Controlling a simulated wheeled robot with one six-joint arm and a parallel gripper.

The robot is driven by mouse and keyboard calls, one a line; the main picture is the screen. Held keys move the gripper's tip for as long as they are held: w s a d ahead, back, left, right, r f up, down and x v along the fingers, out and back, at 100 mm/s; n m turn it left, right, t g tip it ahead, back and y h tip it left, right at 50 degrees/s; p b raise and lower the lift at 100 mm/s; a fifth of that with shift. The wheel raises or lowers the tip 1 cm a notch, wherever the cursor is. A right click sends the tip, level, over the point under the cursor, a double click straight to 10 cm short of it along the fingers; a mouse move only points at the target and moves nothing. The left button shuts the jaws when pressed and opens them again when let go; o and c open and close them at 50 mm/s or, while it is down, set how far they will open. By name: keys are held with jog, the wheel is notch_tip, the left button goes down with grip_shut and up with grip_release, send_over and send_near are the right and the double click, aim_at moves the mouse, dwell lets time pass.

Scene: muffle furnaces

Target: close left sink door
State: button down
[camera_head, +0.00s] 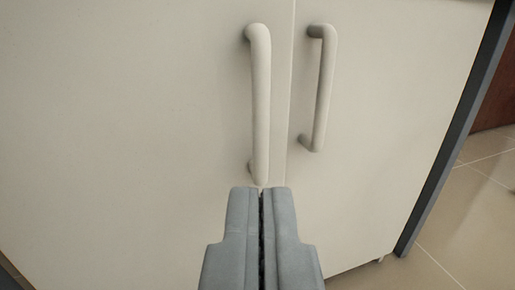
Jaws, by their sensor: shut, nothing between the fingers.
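The left sink door (130,130) is a pale cream panel that fills the left half of the view. Its vertical bar handle (260,105) is near its right edge. My gripper (262,190) is shut and empty, in front of the doors at the lower middle. Its tips appear just below the lower end of the left handle. I cannot tell whether they touch the door. The left door's edge lies close to the right door's edge at the seam; a small gap or offset cannot be judged. My gripper hides the lower part of the seam.
The right sink door (400,120) has a matching handle (323,90) and looks flat. A dark grey cabinet frame edge (450,140) runs along its right side. Tiled floor (465,225) is clear at the lower right. A dark reddish-brown surface (496,95) stands beyond it.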

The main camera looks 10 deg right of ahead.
aim_at(256, 93)
jog(key=x, duration=1.3)
jog(key=shift+w, duration=0.1)
jog(key=x, duration=0.5)
jog(key=shift+w+a, duration=0.1)
jog(key=shift+w, duration=0.1)
jog(key=shift+w+r, duration=0.1)
jog(key=shift+r, duration=0.15)
